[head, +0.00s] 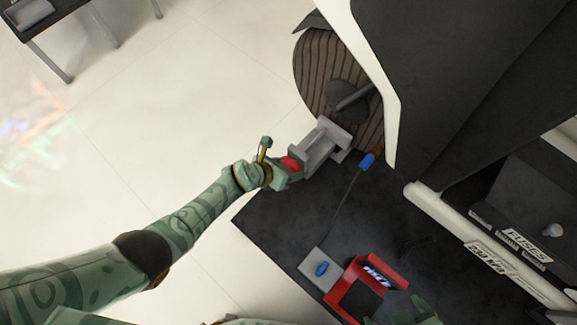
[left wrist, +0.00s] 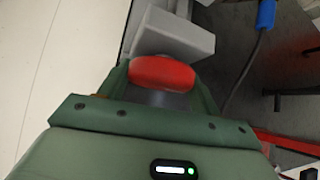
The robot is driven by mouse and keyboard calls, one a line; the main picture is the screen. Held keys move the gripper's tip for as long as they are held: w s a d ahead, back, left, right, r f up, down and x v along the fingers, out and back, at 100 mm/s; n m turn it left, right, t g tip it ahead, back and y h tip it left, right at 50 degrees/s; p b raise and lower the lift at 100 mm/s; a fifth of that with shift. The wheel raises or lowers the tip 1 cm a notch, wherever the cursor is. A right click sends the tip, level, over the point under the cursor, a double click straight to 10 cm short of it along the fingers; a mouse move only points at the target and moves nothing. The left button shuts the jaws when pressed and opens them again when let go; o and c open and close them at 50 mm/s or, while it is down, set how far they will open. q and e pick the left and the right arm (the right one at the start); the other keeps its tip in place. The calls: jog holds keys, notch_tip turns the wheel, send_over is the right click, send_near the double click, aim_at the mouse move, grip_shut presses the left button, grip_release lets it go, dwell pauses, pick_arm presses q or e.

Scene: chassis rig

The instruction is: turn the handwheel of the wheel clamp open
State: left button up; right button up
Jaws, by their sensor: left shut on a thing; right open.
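The wheel clamp (head: 322,146) is a grey block-shaped device set against the dark ribbed wheel (head: 325,80); its grey body also shows in the left wrist view (left wrist: 178,38). Its handwheel (head: 291,163) is red and faces my left arm. In the left wrist view the red handwheel (left wrist: 163,72) sits between the two green fingers. My left gripper (head: 285,170) is shut on the handwheel. My right gripper (head: 415,312) shows only in part at the bottom of the head view, near the red device; its fingers are hard to make out there.
A red device with a lit display (head: 376,277) and a grey box with a blue part (head: 319,268) lie on the dark mat (head: 270,222). A cable with a blue plug (head: 366,161) runs beside the clamp. The white and dark chassis (head: 440,205) fills the right.

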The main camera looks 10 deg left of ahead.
pick_arm(q)
jog(key=shift+a+f+n+g+h, duration=0.15)
jog(key=shift+n+g+h, duration=0.35)
jog(key=shift+h, duration=0.6)
jog(key=shift+n, duration=0.3)
jog(key=o, duration=1)
